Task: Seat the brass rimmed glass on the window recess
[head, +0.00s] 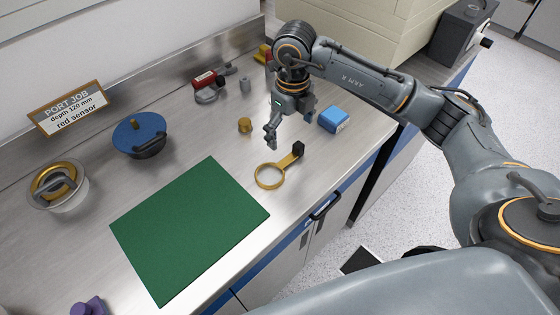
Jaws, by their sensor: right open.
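A brass ring (270,176) with a short arm and a black block at its end lies on the steel counter, just right of the green mat; it looks like the brass rimmed glass, though I cannot tell whether glass fills it. My right gripper (272,138) hangs open and empty above the counter, behind the ring and apart from it, pointing down. I cannot make out a window recess for certain. A round pale fitting with a brass ring and grey handle (57,187) stands at the left. My left gripper is not in view.
A green mat (190,230) lies bare in front. A blue lidded disc (139,134), a small brass cylinder (244,125), a blue box (333,119), a red-and-grey tool (208,82) and a purple part (88,306) are around. A sign (68,108) reads "PORT JOB depth 120 mm red sensor".

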